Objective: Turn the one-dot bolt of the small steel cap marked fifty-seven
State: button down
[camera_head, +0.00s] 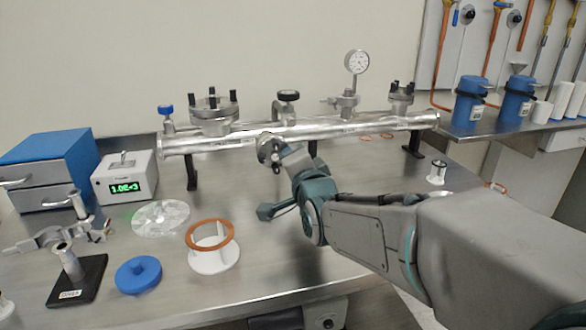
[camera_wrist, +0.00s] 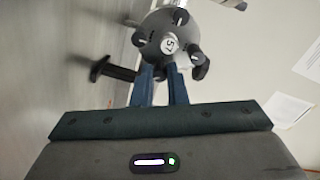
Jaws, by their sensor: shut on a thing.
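The small steel cap marked 57 (camera_wrist: 170,32) is a round flange facing the wrist camera, with bolts around its rim. In the head view the cap (camera_head: 266,147) sits on the front of the steel tube, partly behind my gripper. My gripper (camera_wrist: 163,70) is at the cap's lower edge in the wrist view, its two blue fingers close together and shut on a bolt there. The fingertips mostly hide that bolt, and I cannot make out its dots. In the head view my gripper (camera_head: 280,150) reaches the cap from the right.
The long steel tube (camera_head: 350,126) stands on black supports along the back of the bench. It carries a bolted flange (camera_head: 213,112), a gauge (camera_head: 357,62) and a blue-knobbed valve (camera_head: 167,118). An orange ring on a white stand (camera_head: 213,255) and a blue disc (camera_head: 138,275) stand front left.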

jog(key=shift+f+n+b, duration=0.1)
jog(key=shift+n+b, duration=0.35)
jog(key=shift+n, duration=0.25)
jog(key=c, duration=1.4)
grip_release()
jog(key=shift+a, duration=0.1)
jog(key=shift+c, duration=0.2)
